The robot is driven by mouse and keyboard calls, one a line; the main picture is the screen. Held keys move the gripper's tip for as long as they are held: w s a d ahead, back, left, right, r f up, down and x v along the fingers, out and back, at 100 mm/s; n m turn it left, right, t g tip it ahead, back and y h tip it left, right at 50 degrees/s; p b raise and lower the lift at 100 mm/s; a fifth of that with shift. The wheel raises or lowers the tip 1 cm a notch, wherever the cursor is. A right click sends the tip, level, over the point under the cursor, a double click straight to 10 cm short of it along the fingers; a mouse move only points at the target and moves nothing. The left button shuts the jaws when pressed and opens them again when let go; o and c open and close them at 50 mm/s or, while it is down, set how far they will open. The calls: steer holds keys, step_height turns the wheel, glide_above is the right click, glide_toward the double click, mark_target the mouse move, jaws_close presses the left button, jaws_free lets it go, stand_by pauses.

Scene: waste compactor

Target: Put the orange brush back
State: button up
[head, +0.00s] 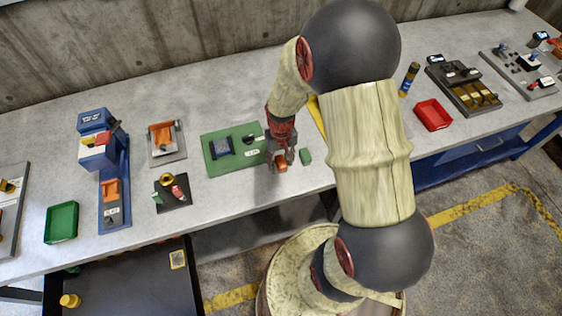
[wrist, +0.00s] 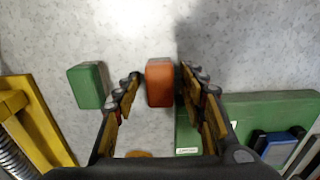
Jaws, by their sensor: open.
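A small orange block, which looks like the orange brush (head: 281,164), lies on the grey bench by the lower right edge of a green board (head: 222,164). In the wrist view the orange brush (wrist: 160,84) shows between the fingertips of my gripper (wrist: 162,76). My gripper (head: 280,158) is open and points down at it. A gap shows on the left of the brush; the right finger is very close, and I cannot tell if it touches. A green block (wrist: 88,86) lies to the left in the wrist view; it also shows in the head view (head: 305,156).
The green board (wrist: 265,108) carries a blue-framed part (wrist: 276,146) and dark parts. A yellow frame (wrist: 38,120) stands close by, partly hidden by my arm in the head view. Red (head: 433,115) and green trays (head: 62,222) are farther off. Bench beyond the brush is clear.

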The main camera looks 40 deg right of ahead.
steer(key=shift+r, duration=0.1)
step_height(320, 180, up, 12)
steer(key=p, duration=0.3)
step_height(320, 180, up, 13)
steer(key=n+t, duration=0.1)
steer(key=t, duration=0.2)
glide_above(281, 161)
steer(key=s+a, duration=0.3)
steer(key=a, duration=0.3)
steer(key=s+a+r+n+t, duration=0.2)
steer(key=s+a+r, duration=0.4)
steer(key=s+r, duration=0.3)
steer(key=shift+s+r+t, duration=0.15)
steer(key=shift+r+t, duration=0.15)
steer(key=shift+r, duration=0.1)
steer(key=shift+f+b, duration=0.1)
steer(key=shift+b, duration=0.25)
step_height(281, 161, down, 3)
steer(key=b, duration=0.2)
steer(key=shift+b, duration=0.3)
steer(key=shift+r, duration=0.2)
